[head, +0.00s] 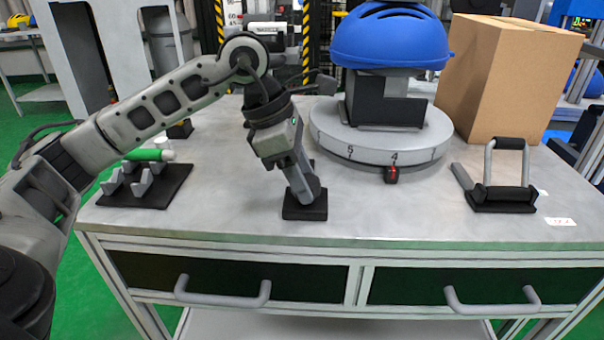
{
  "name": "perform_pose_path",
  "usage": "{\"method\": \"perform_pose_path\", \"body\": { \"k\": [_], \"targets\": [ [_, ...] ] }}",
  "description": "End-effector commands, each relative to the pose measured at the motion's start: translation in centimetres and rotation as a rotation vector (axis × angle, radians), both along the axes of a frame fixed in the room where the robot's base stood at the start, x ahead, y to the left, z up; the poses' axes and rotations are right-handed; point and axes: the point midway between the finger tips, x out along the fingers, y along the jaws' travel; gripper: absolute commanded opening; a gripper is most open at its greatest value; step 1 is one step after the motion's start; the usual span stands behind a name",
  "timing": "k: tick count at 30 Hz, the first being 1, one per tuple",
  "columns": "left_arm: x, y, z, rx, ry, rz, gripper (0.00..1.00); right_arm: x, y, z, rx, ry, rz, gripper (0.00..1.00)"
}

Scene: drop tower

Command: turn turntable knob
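The round grey turntable (345,145) stands at the back middle of the bench, with numbers on its rim; 5 and 4 face me. A small red and black marker (391,173) sits at its front edge by the 4. A small black base (304,211), apparently the knob's mount, is on the bench in front and left of the turntable. My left gripper (303,190) points down right over this base. The knob itself is largely hidden by the gripper, and I cannot tell whether the fingers are closed on it. My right gripper is out of view.
A blue helmet (390,38) on a black block rests on the turntable. A cardboard box (508,75) stands behind right. A black and grey stand (503,197) is at right. A black rack (150,190) with a green-white tube (146,155) is at left. Drawer handles (222,295) project in front.

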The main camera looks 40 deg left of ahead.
Motion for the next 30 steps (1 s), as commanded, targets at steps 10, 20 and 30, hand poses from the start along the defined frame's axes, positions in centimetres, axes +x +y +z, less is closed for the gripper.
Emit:
{"method": "perform_pose_path", "body": {
  "k": [10,20,30],
  "targets": [
    [0.0,0.0,0.1,0.000,-0.001,0.000,0.64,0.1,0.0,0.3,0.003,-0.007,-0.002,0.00],
    [-0.8,1.6,4.6,0.001,-0.005,0.003,0.64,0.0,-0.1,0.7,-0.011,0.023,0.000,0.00],
    [-2.5,4.1,12.0,-0.001,-0.004,0.002,0.64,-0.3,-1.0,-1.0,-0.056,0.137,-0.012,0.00]
  ]
}}
